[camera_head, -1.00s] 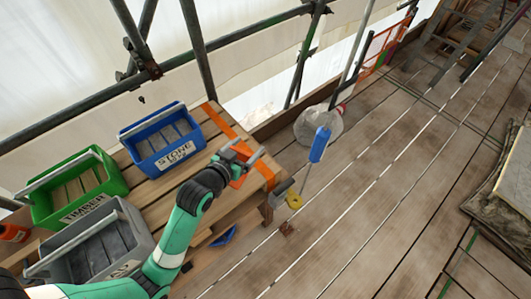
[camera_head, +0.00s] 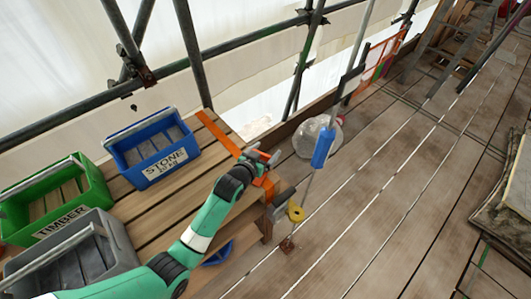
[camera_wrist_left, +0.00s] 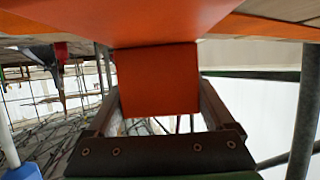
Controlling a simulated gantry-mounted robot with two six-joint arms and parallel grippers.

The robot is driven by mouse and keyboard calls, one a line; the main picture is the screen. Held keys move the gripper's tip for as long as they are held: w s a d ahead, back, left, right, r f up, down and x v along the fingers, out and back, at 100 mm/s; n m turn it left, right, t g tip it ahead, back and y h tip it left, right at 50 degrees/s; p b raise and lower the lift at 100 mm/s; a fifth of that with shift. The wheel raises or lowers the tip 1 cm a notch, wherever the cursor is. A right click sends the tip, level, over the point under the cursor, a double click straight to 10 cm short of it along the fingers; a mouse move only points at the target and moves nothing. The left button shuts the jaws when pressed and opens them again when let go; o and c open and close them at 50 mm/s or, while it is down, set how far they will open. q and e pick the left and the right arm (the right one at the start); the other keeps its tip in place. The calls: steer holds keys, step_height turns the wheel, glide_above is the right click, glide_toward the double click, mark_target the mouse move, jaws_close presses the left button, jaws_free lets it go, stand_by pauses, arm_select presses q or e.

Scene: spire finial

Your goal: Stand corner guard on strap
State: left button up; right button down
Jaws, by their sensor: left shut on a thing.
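An orange corner guard (camera_wrist_left: 158,78) sits between the fingers of my left gripper (camera_head: 263,159), which is shut on it. In the head view the guard (camera_head: 266,183) shows as a small orange patch beside the gripper, at the right edge of the wooden slatted platform. The orange strap (camera_head: 220,134) runs across the platform top towards that edge. The gripper and guard cover its near end. In the wrist view, orange surface spreads above the fingers; I cannot tell whether guard and strap touch. My right gripper is not in view.
On the platform stand a blue STONE bin (camera_head: 151,152), a green TIMBER bin (camera_head: 55,205) and a grey bin (camera_head: 70,256). A blue-handled rod (camera_head: 322,148) with a yellow disc (camera_head: 296,213) stands close right of the gripper. Scaffold tubes run behind; planks lie open to the right.

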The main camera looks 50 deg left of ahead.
arm_select(q)
steer(key=shift+r, duration=0.15)
steer(key=shift+w, duration=0.1)
steer(key=o, duration=1.1)
steer(key=p+v, duration=0.4)
steer(key=v, duration=0.8)
